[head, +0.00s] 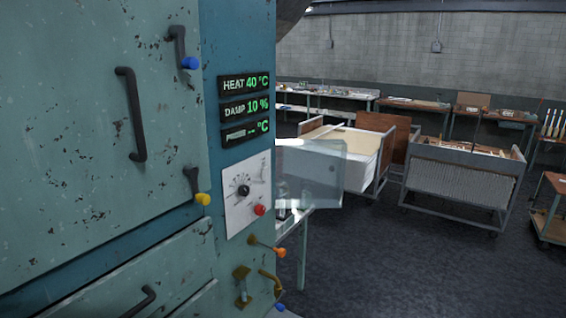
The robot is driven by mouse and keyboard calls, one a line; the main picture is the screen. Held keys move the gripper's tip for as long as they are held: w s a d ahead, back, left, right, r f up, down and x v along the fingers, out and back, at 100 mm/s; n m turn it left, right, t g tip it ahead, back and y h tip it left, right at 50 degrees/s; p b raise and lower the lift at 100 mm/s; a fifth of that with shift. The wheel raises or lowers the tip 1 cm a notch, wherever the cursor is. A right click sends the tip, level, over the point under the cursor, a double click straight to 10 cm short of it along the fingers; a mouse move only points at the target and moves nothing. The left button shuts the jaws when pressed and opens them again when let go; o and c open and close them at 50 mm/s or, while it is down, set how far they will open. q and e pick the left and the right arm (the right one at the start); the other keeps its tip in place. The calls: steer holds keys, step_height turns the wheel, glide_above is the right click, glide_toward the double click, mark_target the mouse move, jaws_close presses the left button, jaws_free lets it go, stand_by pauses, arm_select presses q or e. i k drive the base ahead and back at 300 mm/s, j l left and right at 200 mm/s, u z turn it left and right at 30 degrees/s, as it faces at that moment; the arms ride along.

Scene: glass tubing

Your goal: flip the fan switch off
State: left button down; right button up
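A tall worn teal cabinet (95,190) fills the left of the head view. Its narrow side carries a white control panel (236,208) with a black dial (243,191) and a red knob (259,210). Faint small marks or a small part show at the panel's upper right, too small to make out. No label reading "fan" is legible, so I cannot tell which control is the fan switch or how it is set. Below the panel are an orange-tipped lever (279,252) and a brass fitting (242,285). Neither of my grippers is in view.
Three displays (245,106) read HEAT 40 °C, DAMP 10 % and a dashed °C. Blue-tipped (189,63) and yellow-tipped (202,198) latches and a dark handle (131,113) stick out. A table (303,221) stands close behind the cabinet. Carts and benches stand farther right; dark floor (400,270) is open.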

mark_target(264, 175)
steer(key=i+l, duration=0.45)
steer(key=i+l+u, duration=0.15)
steer(key=i+l, duration=0.7)
steer(key=l, duration=0.25)
steer(key=i+l+u, duration=0.1)
steer(key=i+l, duration=0.35)
steer(key=l, duration=0.15)
